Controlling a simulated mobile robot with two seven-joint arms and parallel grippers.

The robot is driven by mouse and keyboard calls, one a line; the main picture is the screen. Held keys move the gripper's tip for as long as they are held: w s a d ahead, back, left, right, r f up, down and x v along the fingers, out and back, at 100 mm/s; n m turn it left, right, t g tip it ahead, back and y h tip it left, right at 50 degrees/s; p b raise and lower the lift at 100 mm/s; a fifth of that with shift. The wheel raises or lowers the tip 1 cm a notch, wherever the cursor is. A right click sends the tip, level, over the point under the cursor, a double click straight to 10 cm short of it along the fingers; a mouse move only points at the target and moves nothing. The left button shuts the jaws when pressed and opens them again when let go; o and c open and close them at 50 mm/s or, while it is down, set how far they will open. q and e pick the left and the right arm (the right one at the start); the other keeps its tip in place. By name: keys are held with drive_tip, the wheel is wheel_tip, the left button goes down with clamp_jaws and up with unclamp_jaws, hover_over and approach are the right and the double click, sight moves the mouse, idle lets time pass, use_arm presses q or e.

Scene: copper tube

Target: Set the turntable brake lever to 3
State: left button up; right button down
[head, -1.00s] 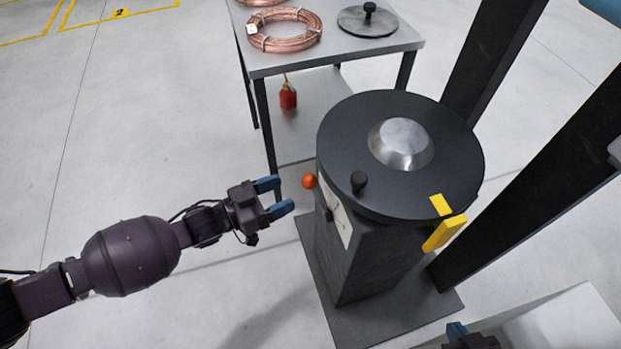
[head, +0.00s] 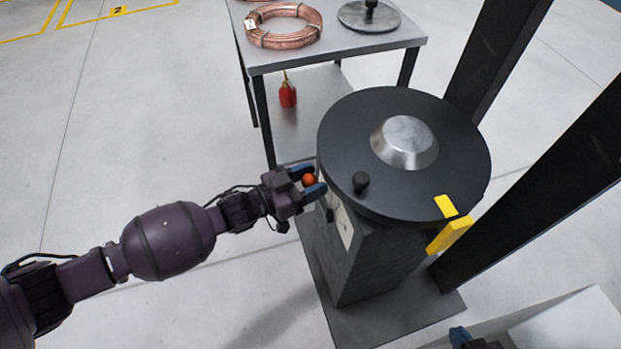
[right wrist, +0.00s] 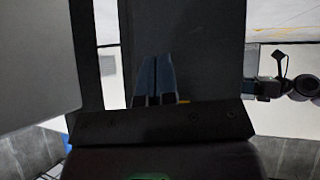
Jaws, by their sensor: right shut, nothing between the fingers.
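The turntable (head: 345,130) is a dark round disc with a silver dome, on a dark grey pedestal (head: 385,262). The brake lever's orange ball knob (head: 309,180) sticks out on the pedestal's left side, beside a pale scale plate (head: 341,222) whose marks I cannot read. My left gripper (head: 313,181) is open, its blue fingers on either side of the knob; I cannot tell whether they touch it. My right gripper (head: 459,337) shows only partly at the bottom edge of the head view. In the right wrist view its blue fingers (right wrist: 155,80) are shut and empty.
A black peg knob (head: 361,182) stands on the disc. A yellow pointer block (head: 449,235) sits at its right rim. Behind is a table (head: 335,55) with copper coils (head: 284,26); a red tag-like object (head: 288,97) hangs below. Dark posts (head: 540,185) stand at right.

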use_arm(q)
clamp_jaws()
drive_tip(key=shift+s, duration=0.1)
drive_tip(key=shift+s+d+r+m, duration=0.15)
drive_tip(key=shift+s+r+m, duration=0.05)
drive_tip(key=shift+s+m, duration=0.2)
drive_tip(key=s+d+m, duration=0.1)
drive_tip(key=s+m, duration=0.1)
drive_tip(key=m, duration=0.1)
drive_tip(key=s+f+m+h+p, duration=0.1)
drive_tip(key=s+m, duration=0.2)
drive_tip(key=s+d+f+m, duration=0.1)
drive_tip(key=s+m, duration=0.1)
drive_tip(key=s, duration=0.1)
drive_tip(key=shift+s+d+m+h, duration=0.15)
drive_tip(key=shift+d+m+h, duration=0.15)
drive_tip(key=shift+d+m, duration=0.1)
drive_tip(key=shift+s+d+f+m, duration=0.2)
drive_tip(key=shift+s+f+m, duration=0.35)
drive_tip(key=shift+s+m, duration=0.35)
drive_tip(key=shift+s+d+f+m+g, duration=0.1)
drive_tip(key=shift+s+f+m+g, duration=0.15)
drive_tip(key=shift+m, duration=0.45)
use_arm(e)
drive_tip(key=shift+s, duration=0.15)
use_arm(q)
drive_tip(key=shift+f, duration=0.15)
